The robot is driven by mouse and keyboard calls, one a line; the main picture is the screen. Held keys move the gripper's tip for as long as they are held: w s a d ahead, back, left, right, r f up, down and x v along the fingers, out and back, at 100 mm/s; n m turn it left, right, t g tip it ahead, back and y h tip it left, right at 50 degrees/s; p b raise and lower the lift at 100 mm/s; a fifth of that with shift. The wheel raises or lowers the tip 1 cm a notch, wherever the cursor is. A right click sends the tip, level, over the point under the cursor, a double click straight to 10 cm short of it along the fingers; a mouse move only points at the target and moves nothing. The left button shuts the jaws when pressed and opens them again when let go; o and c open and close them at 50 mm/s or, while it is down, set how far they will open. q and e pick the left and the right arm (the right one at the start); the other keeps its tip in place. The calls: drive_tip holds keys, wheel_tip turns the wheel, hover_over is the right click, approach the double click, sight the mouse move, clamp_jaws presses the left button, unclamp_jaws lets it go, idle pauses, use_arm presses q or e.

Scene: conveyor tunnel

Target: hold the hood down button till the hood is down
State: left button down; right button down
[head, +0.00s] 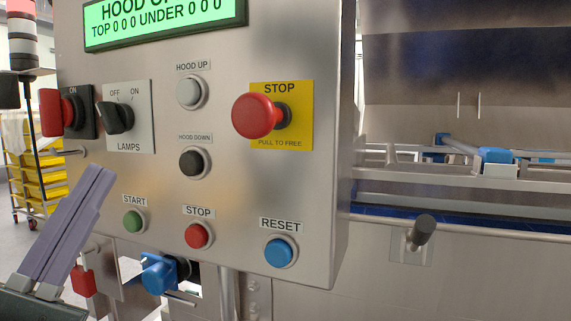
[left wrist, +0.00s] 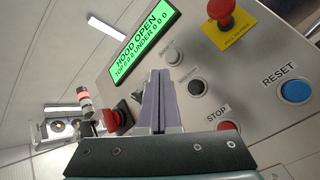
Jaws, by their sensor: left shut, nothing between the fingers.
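The black hood down button (head: 193,163) sits on the steel control panel (head: 315,190), below the white hood up button (head: 191,92). It also shows in the left wrist view (left wrist: 197,88), to the right of my fingers. My left gripper (head: 103,172) is shut and empty, its fingers together, in front of the panel's lower left part. In the head view its tips are left of the hood down button and apart from it. The green display (left wrist: 143,47) reads "HOOD OPEN" in the left wrist view. My right gripper is out of view.
A red mushroom stop (head: 257,116) sticks out right of the hood buttons. The lamps switch (head: 120,117) and a red rotary switch (head: 58,113) stick out at left. Start (head: 133,222), red stop (head: 198,236) and blue reset (head: 279,253) buttons lie below. The conveyor stands right.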

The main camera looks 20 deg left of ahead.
sight(191, 164)
use_arm(q)
drive_tip(key=shift+w+a+f+n+y, duration=0.1)
drive_tip(key=shift+a+f+n+y, duration=0.1)
drive_tip(key=shift+f+n+y, duration=0.3)
drive_tip(key=shift+r, duration=0.2)
drive_tip(key=w+b, duration=0.4)
drive_tip(key=w, duration=0.4)
drive_tip(key=shift+w+d, duration=0.35)
drive_tip(key=shift+w, duration=0.05)
idle(1.4)
drive_tip(key=shift+w+b, duration=0.4)
drive_tip(key=shift+b, duration=0.05)
